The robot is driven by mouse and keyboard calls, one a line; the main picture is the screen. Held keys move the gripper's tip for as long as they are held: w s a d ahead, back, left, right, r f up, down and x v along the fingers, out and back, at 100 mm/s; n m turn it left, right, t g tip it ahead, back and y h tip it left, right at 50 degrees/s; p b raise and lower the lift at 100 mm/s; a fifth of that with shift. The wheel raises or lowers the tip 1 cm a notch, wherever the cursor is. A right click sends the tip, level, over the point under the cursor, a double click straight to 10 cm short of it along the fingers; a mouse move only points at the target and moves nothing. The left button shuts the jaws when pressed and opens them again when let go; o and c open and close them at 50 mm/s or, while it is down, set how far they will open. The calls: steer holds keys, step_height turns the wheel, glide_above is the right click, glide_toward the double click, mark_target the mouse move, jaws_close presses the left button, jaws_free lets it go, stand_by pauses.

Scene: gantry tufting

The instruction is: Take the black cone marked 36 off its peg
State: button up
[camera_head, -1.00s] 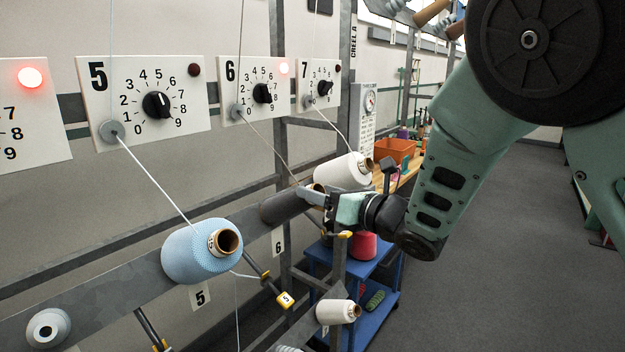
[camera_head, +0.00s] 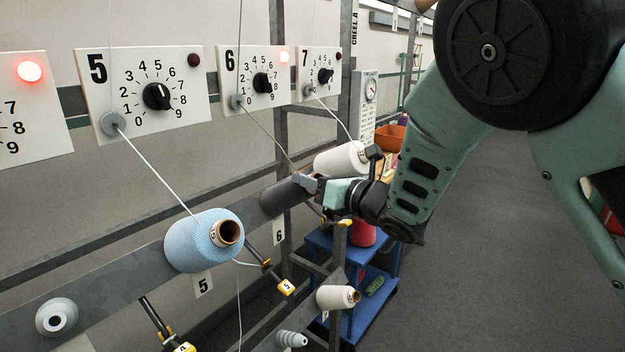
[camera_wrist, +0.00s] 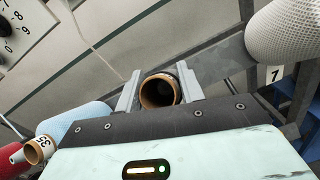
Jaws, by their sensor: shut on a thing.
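The black cone (camera_head: 283,199) sits on the creel rail above tag 6, between the light blue cone and a white cone. A thread runs down to it from panel 6. My gripper (camera_head: 311,185) is shut on its near end. In the wrist view, the two fingers of my gripper (camera_wrist: 159,92) stand on either side of the black cone's open brown core tube (camera_wrist: 158,92). Most of its dark body is hidden behind the tube and gripper there. I cannot read its number. The peg is hidden.
The light blue cone (camera_head: 200,243), marked 35 in the wrist view (camera_wrist: 84,122), is near on the left. A white cone (camera_head: 338,159) stands just beyond my gripper. Lower pegs with yellow tips (camera_head: 286,287) stick out below. A blue cart (camera_head: 375,292) stands behind; open floor lies right.

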steer(key=shift+s+d+r, duration=0.2)
steer(key=shift+d+r, duration=0.05)
steer(key=shift+r, duration=0.05)
steer(key=shift+s+d+r, duration=0.1)
steer(key=shift+r, duration=0.05)
stand_by(0.5)
steer(key=shift+s+d+r, duration=0.9)
steer(key=shift+d+r, duration=0.25)
steer(key=shift+d, duration=0.05)
steer(key=shift+s+d+r+p, duration=0.15)
steer(key=shift+s+d+r, duration=0.7)
steer(key=shift+d, duration=0.2)
steer(key=shift+s+d+r+p, duration=0.1)
steer(key=shift+s+d+r, duration=0.7)
steer(key=shift+d+r, duration=0.2)
steer(key=shift+s+d+r+p, duration=0.15)
steer(key=shift+s+d+r, duration=0.7)
steer(key=shift+d, duration=0.25)
steer(key=shift+f, duration=0.1)
